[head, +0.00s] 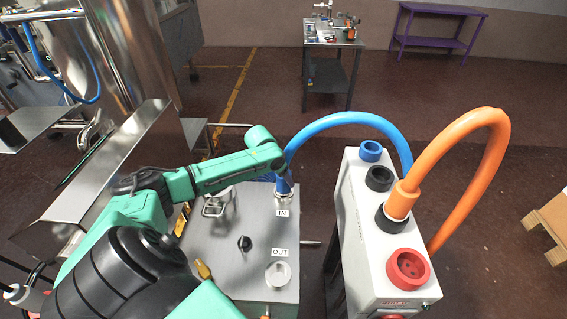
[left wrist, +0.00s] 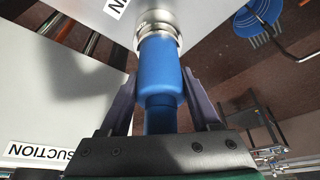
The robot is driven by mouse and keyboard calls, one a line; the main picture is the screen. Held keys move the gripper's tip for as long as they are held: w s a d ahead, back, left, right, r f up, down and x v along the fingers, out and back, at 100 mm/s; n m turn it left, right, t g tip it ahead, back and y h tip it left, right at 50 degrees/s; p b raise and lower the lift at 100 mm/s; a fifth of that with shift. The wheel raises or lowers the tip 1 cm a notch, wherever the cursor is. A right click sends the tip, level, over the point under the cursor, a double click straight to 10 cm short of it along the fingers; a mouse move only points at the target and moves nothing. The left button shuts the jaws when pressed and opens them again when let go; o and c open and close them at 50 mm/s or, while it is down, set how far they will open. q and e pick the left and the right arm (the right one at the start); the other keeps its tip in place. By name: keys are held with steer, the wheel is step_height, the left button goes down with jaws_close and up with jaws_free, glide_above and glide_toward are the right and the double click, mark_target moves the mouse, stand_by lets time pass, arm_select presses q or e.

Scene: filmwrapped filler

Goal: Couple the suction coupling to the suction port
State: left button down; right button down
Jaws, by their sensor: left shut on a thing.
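My left gripper (head: 283,180) is shut on the blue suction coupling (left wrist: 161,70), with a dark finger on each side in the left wrist view. A blue hose (head: 345,117) arches from the coupling to behind the white box. The coupling points down at the metal suction port (head: 284,197) beside the "IN" label on the grey cabinet (head: 213,262). In the left wrist view a metal collar (left wrist: 158,30) meets the coupling's end. I cannot tell whether the coupling is fully seated. My right gripper is not in view.
A white box (head: 371,243) stands right of the cabinet, with blue, black and red round sockets on top. An orange hose (head: 497,150) rises from one black socket. The "OUT" port (head: 278,275) is open near the cabinet's front. A steel tank (head: 125,50) stands at left.

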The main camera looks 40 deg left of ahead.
arm_select(q)
jaws_free()
steer(key=shift+f, duration=0.1)
steer(key=p+v, duration=0.2)
steer(key=v, duration=1.2)
steer(key=shift+r, duration=0.3)
